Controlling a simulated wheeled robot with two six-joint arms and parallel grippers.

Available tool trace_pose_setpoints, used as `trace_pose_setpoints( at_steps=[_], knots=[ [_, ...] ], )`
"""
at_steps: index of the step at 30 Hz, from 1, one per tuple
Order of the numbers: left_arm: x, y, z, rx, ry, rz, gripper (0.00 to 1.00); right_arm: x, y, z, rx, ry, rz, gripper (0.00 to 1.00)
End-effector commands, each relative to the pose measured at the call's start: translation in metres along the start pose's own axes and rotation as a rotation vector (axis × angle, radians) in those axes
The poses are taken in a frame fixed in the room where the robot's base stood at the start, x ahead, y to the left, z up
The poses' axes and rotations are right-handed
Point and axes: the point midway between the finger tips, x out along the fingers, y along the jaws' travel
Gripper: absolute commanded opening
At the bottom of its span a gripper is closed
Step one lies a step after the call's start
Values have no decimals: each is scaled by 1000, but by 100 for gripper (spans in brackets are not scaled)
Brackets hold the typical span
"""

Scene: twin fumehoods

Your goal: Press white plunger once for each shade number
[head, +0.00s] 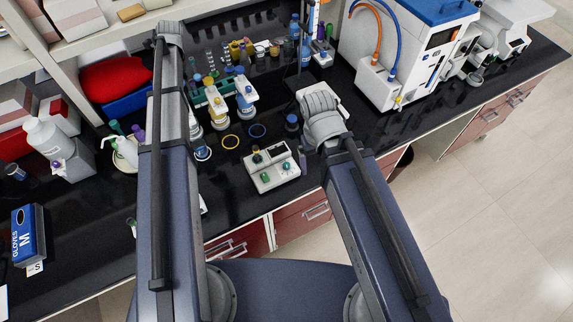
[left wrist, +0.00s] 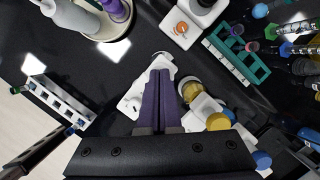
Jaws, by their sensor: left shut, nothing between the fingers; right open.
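In the left wrist view my left gripper (left wrist: 160,76) is shut and empty. Its dark fingers reach over a white dispenser part (left wrist: 132,101), partly hidden behind them; I cannot tell whether they touch it. In the head view my left arm covers that spot. Two dispenser bottles stand to its right, one with a yellow cap (head: 216,102) and one with a blue cap (head: 245,90). I can read no shade number.
A small white device (head: 272,168) with coloured knobs stands near the front edge. A teal rack (left wrist: 236,57) and several vials stand behind the bottles. A white wash bottle (head: 47,138) and a blue glove box (head: 29,235) are at left. A large white instrument (head: 410,50) stands at right.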

Motion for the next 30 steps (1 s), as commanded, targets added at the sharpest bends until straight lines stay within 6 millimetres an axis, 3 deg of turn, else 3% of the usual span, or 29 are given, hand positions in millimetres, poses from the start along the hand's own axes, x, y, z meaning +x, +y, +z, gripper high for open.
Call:
trace_pose_setpoints(
  at_steps=[24,30],
  knots=[
    [20,0,-6,0,1,0,0,21,-2,-1,0,0,0,93],
    [14,0,-4,0,1,0,0,15,-1,-1,0,0,0,93]
  ],
)
